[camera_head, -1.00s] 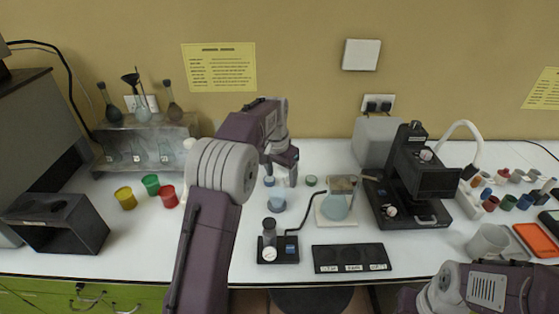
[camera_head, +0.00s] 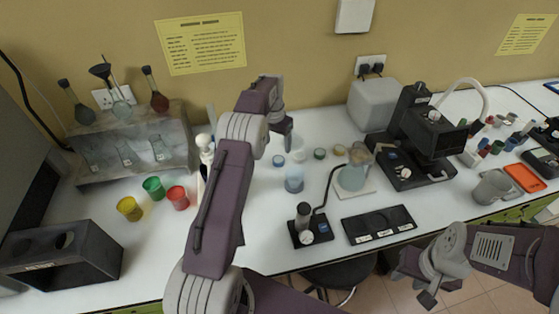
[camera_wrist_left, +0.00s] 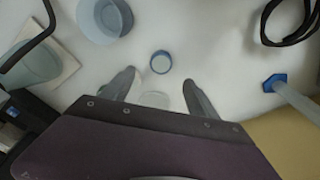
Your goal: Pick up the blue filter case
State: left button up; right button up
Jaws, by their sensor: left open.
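The blue filter case, a small round case with a blue rim (camera_wrist_left: 161,62), lies on the white bench in the left wrist view. It also shows in the head view as a small blue round case (camera_head: 278,160) just below my left gripper (camera_head: 284,128). In the left wrist view my left gripper (camera_wrist_left: 160,88) is open. Its fingers straddle the near side of the case and do not touch it. Pale round pieces show partly behind the fingers. My right gripper (camera_head: 428,293) hangs at the lower right, far from the case; its jaw gap is unclear.
A blue beaker-like vessel (camera_head: 294,181) stands near the case. Green (camera_head: 320,154) and yellow (camera_head: 339,150) cases lie to the right, before a hotplate-like stand with a flask (camera_head: 352,178). A blue-footed cylinder (camera_wrist_left: 290,93) is at the wrist view's right.

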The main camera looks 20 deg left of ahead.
aim_at(278, 159)
pick_arm(q)
jog(key=f, duration=0.3)
jog(key=shift+a, duration=0.35)
jog(key=shift+w+f, duration=0.15)
jog(key=shift+f, duration=0.15)
jog(key=shift+d+f+p, duration=0.15)
jog(key=shift+d+p, duration=0.05)
jog(key=shift+p, duration=0.15)
jog(key=f, duration=0.2)
jog(key=f+p, duration=0.1)
jog(key=f, duration=0.1)
jog(key=shift+w+d, duration=0.15)
jog(key=shift+w, duration=0.1)
jog(key=shift+w+f, duration=0.1)
jog(key=shift+f, duration=0.3)
jog(key=shift+r, duration=0.1)
jog(key=c, duration=1.4)
pick_arm(e)
jog(key=shift+a+r, duration=0.25)
jog(key=shift+r, duration=0.6)
